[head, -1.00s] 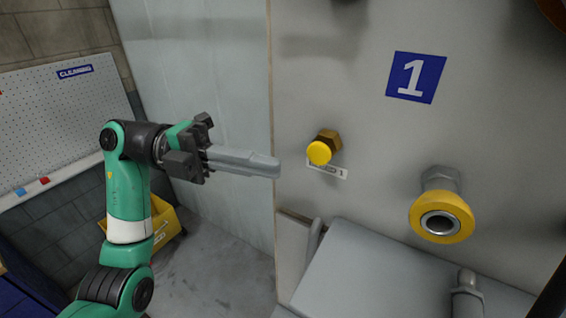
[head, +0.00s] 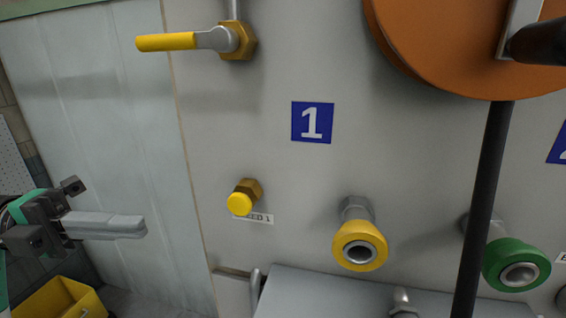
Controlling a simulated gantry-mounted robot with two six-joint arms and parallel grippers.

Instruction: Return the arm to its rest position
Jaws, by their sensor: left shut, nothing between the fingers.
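My left gripper (head: 142,228) is at the lower left of the head view, its long grey fingers pointing right. The fingers are shut together with nothing between them. They are apart from the yellow-capped fitting (head: 240,203) on the grey panel, which lies to their right. Most of the left arm is cut off by the left edge of the view. My right gripper is not in view.
The grey panel (head: 290,190) carries a yellow-handled valve (head: 168,42), a blue "1" sign (head: 312,122), a yellow-ringed coupling (head: 360,246) and a green-ringed coupling (head: 517,265). An orange disc (head: 440,45) and a dark pole are at right. A yellow bin (head: 60,298) stands lower left.

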